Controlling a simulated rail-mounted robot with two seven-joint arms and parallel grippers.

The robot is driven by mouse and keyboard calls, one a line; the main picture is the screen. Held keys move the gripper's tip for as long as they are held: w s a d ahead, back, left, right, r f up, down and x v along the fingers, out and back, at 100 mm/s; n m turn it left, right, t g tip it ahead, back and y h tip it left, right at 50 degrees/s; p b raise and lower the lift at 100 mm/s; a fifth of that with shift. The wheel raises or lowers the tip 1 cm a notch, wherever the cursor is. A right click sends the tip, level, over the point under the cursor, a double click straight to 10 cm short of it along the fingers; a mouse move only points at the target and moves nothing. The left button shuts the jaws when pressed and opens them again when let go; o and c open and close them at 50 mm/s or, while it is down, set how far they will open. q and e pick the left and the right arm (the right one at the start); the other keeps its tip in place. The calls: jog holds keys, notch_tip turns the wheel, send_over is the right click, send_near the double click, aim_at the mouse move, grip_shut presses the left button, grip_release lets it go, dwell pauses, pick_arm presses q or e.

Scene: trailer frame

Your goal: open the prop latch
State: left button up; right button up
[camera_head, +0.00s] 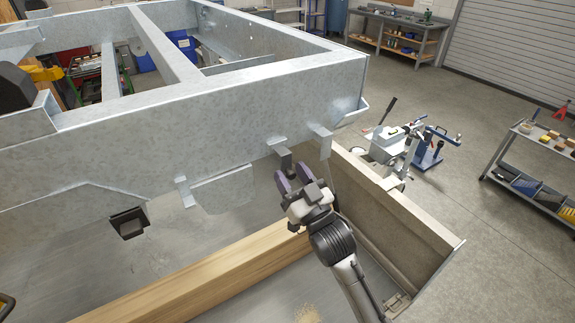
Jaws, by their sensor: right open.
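A galvanised trailer frame (240,95) stands tilted up over the trailer bed (85,255). A small dark grey metal piece (283,156) hangs from the frame's lower edge near its right corner; it may be the prop latch, but I cannot tell for sure. A lighter bracket (321,135) sits just right of it. My right gripper (292,180) is open, its two purple-grey fingers pointing up right under the dark piece. I cannot tell whether they touch it. My left gripper is not in view.
A wooden beam (205,275) lies across the bed below my right gripper. A side wall (395,205) bounds the bed on the right. A grey machine (388,145) stands beyond it, and a tool cart (530,165) is at far right. Open floor lies between.

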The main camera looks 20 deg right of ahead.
jog(key=shift+x, duration=1)
grip_shut()
